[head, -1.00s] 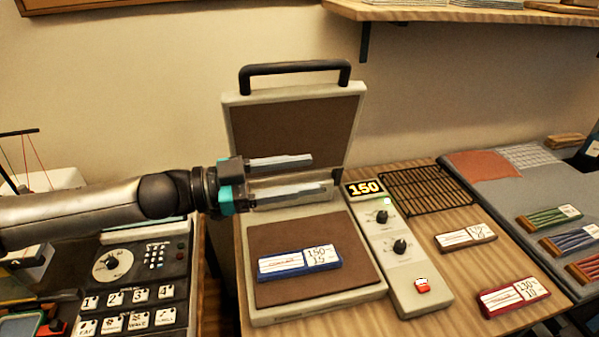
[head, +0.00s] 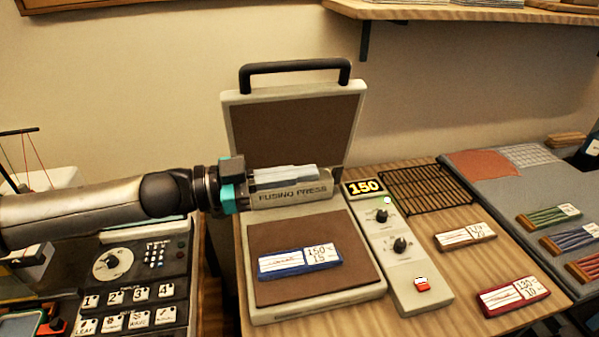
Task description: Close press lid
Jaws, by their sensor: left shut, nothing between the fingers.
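The fusing press (head: 257,316) stands on the wooden table with its lid (head: 290,127) raised upright at the back. The lid has a brown inner plate and a black handle (head: 294,68) along its top edge. A blue-edged swatch card (head: 299,261) lies on the brown lower plate (head: 352,250). My left gripper (head: 314,174) is shut and empty. It reaches in from the left, in front of the lid's lower part and above the back of the base, below the handle. I cannot tell whether it touches the lid. My right gripper does not show.
The control panel (head: 405,265) right of the press shows 150 and has knobs and a red switch. A black wire rack (head: 428,188), a brown card (head: 465,236) and a red card (head: 513,296) lie farther right. A keypad machine (head: 130,285) stands at left. A shelf (head: 450,12) overhangs upper right.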

